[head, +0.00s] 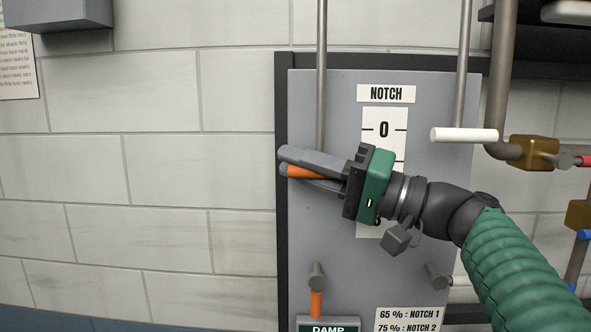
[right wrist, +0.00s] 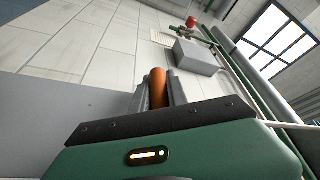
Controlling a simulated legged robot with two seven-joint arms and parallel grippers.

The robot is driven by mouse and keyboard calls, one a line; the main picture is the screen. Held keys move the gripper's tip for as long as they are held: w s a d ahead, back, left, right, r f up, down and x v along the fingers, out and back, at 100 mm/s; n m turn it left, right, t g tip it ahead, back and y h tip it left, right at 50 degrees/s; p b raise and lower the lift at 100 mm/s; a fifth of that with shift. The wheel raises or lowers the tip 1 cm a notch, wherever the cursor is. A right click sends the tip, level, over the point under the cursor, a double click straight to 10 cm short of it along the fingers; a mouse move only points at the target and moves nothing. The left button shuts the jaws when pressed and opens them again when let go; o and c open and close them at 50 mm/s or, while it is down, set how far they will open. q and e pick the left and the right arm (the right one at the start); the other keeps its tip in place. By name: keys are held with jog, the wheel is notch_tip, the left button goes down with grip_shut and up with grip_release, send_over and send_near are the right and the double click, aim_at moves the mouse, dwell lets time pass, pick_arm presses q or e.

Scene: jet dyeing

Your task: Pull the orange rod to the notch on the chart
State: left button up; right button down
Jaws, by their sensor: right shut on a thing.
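The orange rod (head: 304,172) is a short crosswise handle at the lower end of a thin vertical grey bar on the left of the grey panel (head: 338,110). My right gripper (head: 312,172) is shut on the orange rod, which also shows between the fingers in the right wrist view (right wrist: 158,88). The NOTCH scale (head: 384,116) is a white strip with a 0 mark near its top; my gripper hides its middle. The chart (head: 409,319) at the panel's bottom reads 65 %: NOTCH 1 and 75 %: NOTCH 2; its lower part is cut off. My left gripper is not in view.
A white crosswise handle (head: 464,135) hangs on a second bar at the right. An orange piece (head: 316,303) stands above a DAMP label (head: 329,327). Pipes with a brass valve (head: 533,152) run along the right edge.

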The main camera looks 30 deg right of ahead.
jog(key=shift+d, duration=0.1)
jog(key=c, duration=1.6)
grip_release()
jog(key=shift+o, duration=1.4)
jog(key=shift+s+r, duration=0.1)
jog(key=shift+d, duration=0.2)
